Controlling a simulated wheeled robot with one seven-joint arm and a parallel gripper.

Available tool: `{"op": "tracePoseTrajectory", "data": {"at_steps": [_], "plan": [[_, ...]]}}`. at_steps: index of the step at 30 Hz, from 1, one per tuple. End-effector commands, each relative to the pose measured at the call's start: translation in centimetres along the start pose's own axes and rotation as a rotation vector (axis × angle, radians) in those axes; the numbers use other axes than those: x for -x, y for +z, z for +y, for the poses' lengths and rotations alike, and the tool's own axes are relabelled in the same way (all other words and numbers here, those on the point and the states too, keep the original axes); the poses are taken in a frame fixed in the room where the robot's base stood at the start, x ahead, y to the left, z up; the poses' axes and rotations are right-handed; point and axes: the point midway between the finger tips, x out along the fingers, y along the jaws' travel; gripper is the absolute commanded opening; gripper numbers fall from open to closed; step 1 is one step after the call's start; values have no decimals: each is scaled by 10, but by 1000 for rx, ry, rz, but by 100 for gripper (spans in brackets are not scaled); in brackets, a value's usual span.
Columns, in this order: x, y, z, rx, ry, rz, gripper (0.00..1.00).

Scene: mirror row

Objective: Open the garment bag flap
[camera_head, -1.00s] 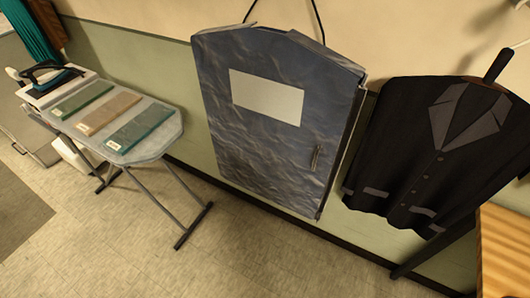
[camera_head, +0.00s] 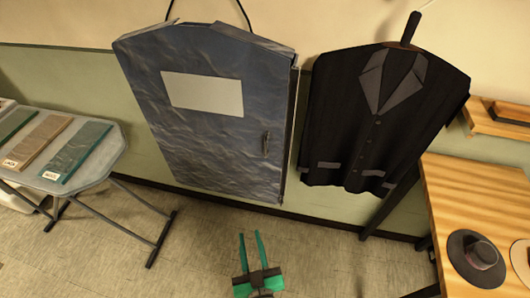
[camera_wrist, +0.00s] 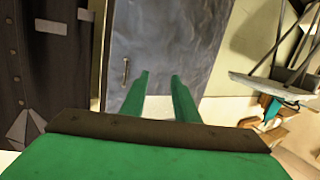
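The garment bag (camera_head: 205,140) hangs on the wall, dark blue and crinkled, with a blank white panel. Its front flap looks closed, with a thin dark gap along its right edge. A small metal handle (camera_head: 266,143) sits on the flap's lower right. My gripper (camera_head: 251,236), with green fingers, is low in front of the bag and apart from it. In the wrist view the bag (camera_wrist: 185,50) and handle (camera_wrist: 125,71) show beyond the fingers (camera_wrist: 160,80). The fingers are spread, with nothing between them.
A black jacket (camera_head: 378,125) hangs just right of the bag. A wooden table (camera_head: 460,200) with a dark hat (camera_head: 476,257) stands at the right. The floor before the bag is clear.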

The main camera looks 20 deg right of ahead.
Motion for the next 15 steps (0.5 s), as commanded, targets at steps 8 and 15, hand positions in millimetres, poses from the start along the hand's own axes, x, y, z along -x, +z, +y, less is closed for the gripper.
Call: {"op": "tracePoseTrajectory", "data": {"at_steps": [8, 15], "plan": [[-90, -44, 42, -32, 133, 66, 28], [-136, -79, 73, -74, 228, 104, 28]]}}
